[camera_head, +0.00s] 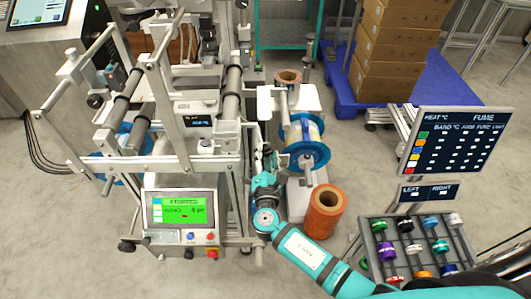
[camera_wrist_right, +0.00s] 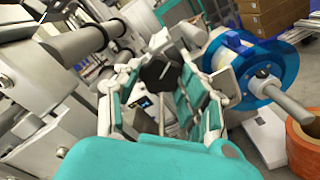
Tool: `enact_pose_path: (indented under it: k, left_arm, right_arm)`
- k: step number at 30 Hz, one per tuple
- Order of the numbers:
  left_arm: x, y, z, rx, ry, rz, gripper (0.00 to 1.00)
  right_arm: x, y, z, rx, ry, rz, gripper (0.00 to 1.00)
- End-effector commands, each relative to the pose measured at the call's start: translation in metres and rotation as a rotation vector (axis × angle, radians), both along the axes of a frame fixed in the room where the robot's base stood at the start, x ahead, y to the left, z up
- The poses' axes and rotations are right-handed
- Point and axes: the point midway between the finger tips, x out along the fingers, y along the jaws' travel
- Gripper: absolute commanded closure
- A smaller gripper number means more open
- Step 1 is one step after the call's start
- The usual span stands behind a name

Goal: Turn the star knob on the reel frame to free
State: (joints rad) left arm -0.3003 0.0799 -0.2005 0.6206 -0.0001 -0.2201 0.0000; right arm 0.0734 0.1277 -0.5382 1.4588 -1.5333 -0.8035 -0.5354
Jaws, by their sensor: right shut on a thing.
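The star knob (camera_wrist_right: 160,72) is black and sits between the fingers of my right gripper (camera_wrist_right: 163,80) in the right wrist view. The fingers are shut on it, one on each side. In the head view my right gripper (camera_head: 265,165) reaches up beside the reel frame (camera_head: 232,180), left of the blue-flanged reel (camera_head: 303,140). There the knob is mostly hidden by the gripper, and I cannot read its setting. My left gripper is not in view.
The blue-flanged reel (camera_wrist_right: 258,70) is close to the right of my fingers. An orange roll (camera_head: 323,212) stands on the floor to the right. A control screen (camera_head: 183,210) reads stopped. A rack of coloured spools (camera_head: 372,225) stands at lower right.

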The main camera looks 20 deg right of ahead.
Motion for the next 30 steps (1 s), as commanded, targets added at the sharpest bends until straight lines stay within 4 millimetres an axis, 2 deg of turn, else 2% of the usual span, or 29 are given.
enact_pose_path:
  k: [18,30]
  left_arm:
    - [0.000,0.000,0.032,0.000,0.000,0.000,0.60]
    - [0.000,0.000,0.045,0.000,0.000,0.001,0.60]
  right_arm:
    - [-0.001,0.001,0.000,-0.555,0.164,0.003,0.90]
    - [-0.001,0.000,-0.001,-0.801,0.235,0.004,0.90]
